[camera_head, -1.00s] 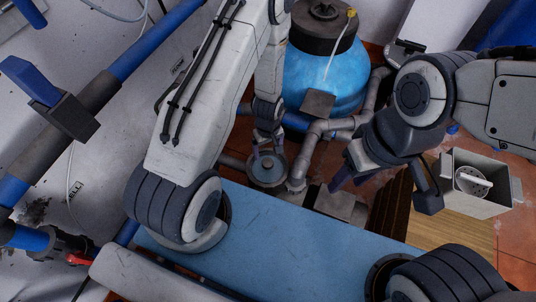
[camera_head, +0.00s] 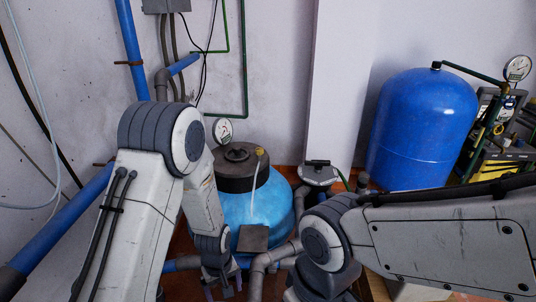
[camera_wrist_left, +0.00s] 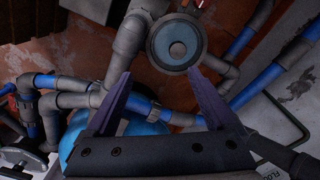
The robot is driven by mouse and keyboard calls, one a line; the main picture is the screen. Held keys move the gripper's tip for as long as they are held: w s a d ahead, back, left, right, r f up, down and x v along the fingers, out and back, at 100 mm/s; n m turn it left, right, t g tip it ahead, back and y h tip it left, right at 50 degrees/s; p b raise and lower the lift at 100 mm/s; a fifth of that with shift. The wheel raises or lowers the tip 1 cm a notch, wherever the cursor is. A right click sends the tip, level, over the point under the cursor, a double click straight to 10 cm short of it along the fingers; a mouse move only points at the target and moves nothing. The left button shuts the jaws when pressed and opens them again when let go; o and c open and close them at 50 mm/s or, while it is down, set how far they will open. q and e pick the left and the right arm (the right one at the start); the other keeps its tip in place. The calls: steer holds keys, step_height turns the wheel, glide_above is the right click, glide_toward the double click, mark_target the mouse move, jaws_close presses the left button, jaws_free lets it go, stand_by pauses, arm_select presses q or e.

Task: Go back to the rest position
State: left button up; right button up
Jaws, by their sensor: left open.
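My left arm comes down at the left in the head view. My left gripper (camera_head: 224,289) is at the bottom edge, in front of the light-blue tank, with its fingers partly cut off. In the left wrist view my left gripper (camera_wrist_left: 160,74) is open, with two dark purple fingers wide apart and nothing between them. My right arm reaches in from the right; its wrist runs off the bottom edge and its gripper is out of the picture. No paint tin can be made out.
A light-blue tank (camera_head: 275,208) with a dark lid and grey pipes (camera_head: 262,268) stand near my left gripper. A big blue tank (camera_head: 421,128) is at the right behind. A round grey fitting (camera_wrist_left: 177,42) lies beyond the fingertips. A white wall post (camera_head: 340,85) stands in the middle.

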arm_select(q)
steer(key=s+d+r+m, duration=0.4)
steer(key=r, duration=0.4)
steer(key=s+d+r+m, duration=0.3)
steer(key=r, duration=0.4)
steer(key=s+r+m+h, duration=0.1)
steer(key=s+r+m, duration=0.5)
steer(key=s+r, duration=0.5)
step_height(320, 180, up, 12)
steer(key=p, duration=1.4)
steer(key=shift+s+d, duration=0.15)
steer(key=shift+d, duration=0.3)
steer(key=shift+f, duration=0.1)
